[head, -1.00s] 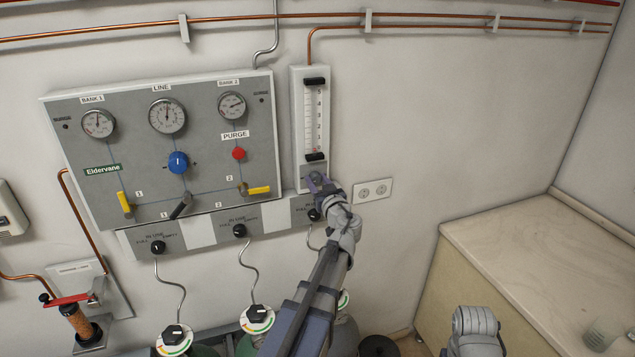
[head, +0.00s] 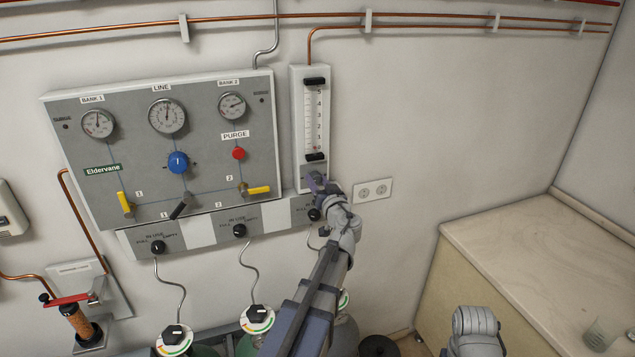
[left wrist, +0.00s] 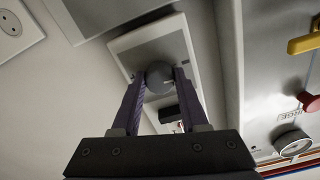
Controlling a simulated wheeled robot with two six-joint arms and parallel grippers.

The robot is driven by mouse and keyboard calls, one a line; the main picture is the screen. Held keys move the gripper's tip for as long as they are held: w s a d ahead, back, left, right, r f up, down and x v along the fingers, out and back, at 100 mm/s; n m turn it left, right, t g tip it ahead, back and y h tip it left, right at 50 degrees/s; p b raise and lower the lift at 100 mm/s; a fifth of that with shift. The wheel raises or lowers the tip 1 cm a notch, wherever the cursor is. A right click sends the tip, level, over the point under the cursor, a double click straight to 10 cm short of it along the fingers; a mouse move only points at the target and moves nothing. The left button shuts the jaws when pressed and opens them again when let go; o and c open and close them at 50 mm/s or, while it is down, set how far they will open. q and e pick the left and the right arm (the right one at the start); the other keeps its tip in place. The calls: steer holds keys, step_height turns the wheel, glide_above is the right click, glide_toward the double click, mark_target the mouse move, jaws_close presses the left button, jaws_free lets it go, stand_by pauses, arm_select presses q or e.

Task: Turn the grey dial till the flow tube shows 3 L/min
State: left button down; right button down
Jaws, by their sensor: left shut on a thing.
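The flow tube (head: 314,118) is a white upright panel on the wall with a numbered scale and black end fittings. I cannot make out a float level for certain. The grey dial (left wrist: 159,75) sits low on this panel and shows as a round knob in the left wrist view. My left gripper (left wrist: 160,80) has its two purple fingers on either side of the dial, shut on it. In the head view my left gripper (head: 317,181) covers most of the dial at the foot of the panel.
Left of the flow tube is a grey gauge panel (head: 135,190) with a blue knob (head: 178,162), a red knob (head: 238,153) and yellow levers. A wall socket (head: 373,190) is just right of my gripper. A counter (head: 520,235) stands at the right.

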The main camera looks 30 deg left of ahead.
arm_select(q)
steer(key=m, duration=0.5)
steer(key=shift+m, duration=0.4)
steer(key=m, duration=1)
steer(key=shift+m, duration=2.5)
steer(key=shift+c, duration=2.1)
jaws_free()
